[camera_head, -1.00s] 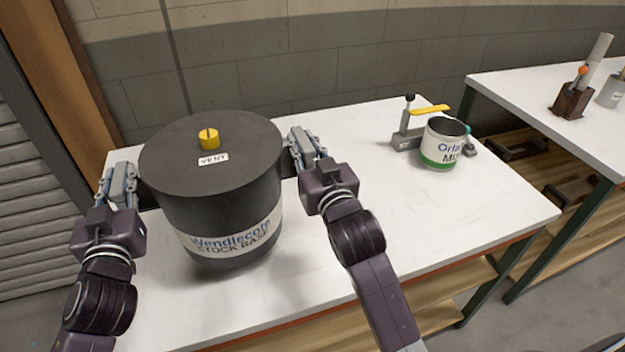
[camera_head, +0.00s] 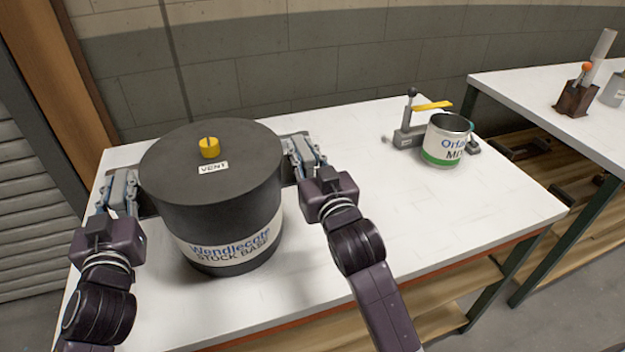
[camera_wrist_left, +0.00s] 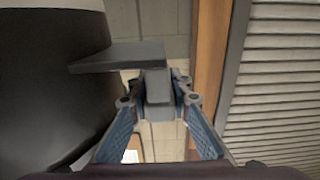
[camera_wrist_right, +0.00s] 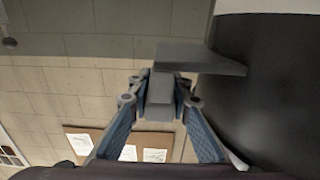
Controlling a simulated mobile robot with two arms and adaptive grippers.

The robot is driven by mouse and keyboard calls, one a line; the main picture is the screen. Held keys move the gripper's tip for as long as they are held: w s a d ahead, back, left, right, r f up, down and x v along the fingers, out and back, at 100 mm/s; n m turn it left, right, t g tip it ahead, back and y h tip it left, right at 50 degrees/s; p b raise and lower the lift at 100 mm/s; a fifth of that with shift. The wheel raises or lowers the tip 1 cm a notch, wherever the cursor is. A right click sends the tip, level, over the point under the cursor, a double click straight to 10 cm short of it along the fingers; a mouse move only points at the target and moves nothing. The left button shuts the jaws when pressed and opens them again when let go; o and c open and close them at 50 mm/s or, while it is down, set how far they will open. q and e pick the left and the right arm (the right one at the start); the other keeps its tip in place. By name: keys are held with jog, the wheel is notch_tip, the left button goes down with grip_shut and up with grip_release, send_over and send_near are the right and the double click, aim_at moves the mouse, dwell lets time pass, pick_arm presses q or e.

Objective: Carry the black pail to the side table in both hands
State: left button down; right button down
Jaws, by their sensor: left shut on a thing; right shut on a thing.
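The black pail (camera_head: 222,200) has a flat black lid, a yellow vent cap (camera_head: 209,147) and a white label reading "Wendlecote STOCK BASE". It is upright over the left part of the white table; whether its base touches the top I cannot tell. My left gripper (camera_head: 128,190) is shut on the pail's left side handle, a grey lug that shows in the left wrist view (camera_wrist_left: 118,57). My right gripper (camera_head: 302,158) is shut on the opposite handle, which shows in the right wrist view (camera_wrist_right: 200,60). The pail's wall also shows in both wrist views.

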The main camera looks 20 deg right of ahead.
pick_arm(q)
jog(key=shift+f, duration=0.15)
pick_arm(e)
jog(key=shift+f, duration=0.1)
pick_arm(q)
jog(key=c, duration=2.1)
grip_release()
pick_arm(e)
jog(key=c, duration=2.1)
grip_release()
jog(key=shift+f, duration=0.1)
pick_arm(q)
jog(key=o, duration=0.3)
jog(key=shift+s, duration=0.15)
pick_arm(e)
jog(key=o, duration=0.3)
jog(key=shift+s, duration=0.15)
pick_arm(q)
jog(key=shift+o, duration=0.2)
pick_arm(e)
jog(key=shift+o, duration=0.2)
pick_arm(q)
jog(key=s, duration=1.2)
pick_arm(e)
jog(key=s, duration=1.2)
